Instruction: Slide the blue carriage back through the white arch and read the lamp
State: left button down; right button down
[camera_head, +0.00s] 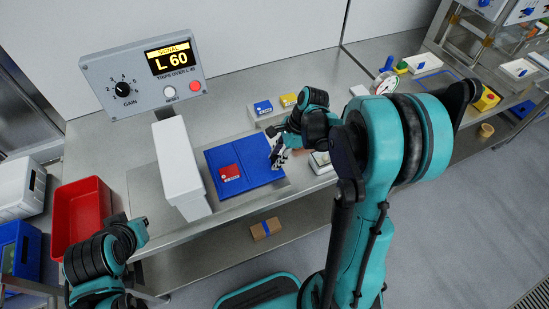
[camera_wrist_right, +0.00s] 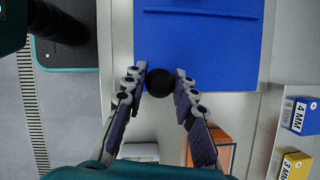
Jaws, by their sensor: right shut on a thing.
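The blue carriage (camera_head: 259,169) is a flat blue slab on the bench, just right of the white arch (camera_head: 178,163). A red block with a white label (camera_head: 229,173) lies on its left part. My right gripper (camera_head: 277,150) is at the carriage's right end. In the right wrist view my right gripper (camera_wrist_right: 159,88) is shut on a round black knob (camera_wrist_right: 158,79) beside the edge of the carriage (camera_wrist_right: 200,55). A grey panel above the arch has a display (camera_head: 170,58) reading L 60 and a red round lamp or button (camera_head: 195,86); I cannot tell whether it is lit.
The panel has a gain knob (camera_head: 122,88) and a white reset button (camera_head: 169,91). Blue and yellow labelled blocks (camera_head: 263,107) stand behind the carriage. A red bin (camera_head: 80,213) is at the left. A brown box (camera_head: 265,229) lies on the lower shelf.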

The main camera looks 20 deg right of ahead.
jog(key=c, duration=1.6)
grip_release()
jog(key=shift+d, duration=0.2)
jog(key=shift+o, duration=0.6)
jog(key=shift+d, duration=0.15)
jog(key=shift+r, duration=0.35)
jog(key=v, duration=1.1)
jog(key=shift+r, duration=0.15)
jog(key=shift+s, duration=0.15)
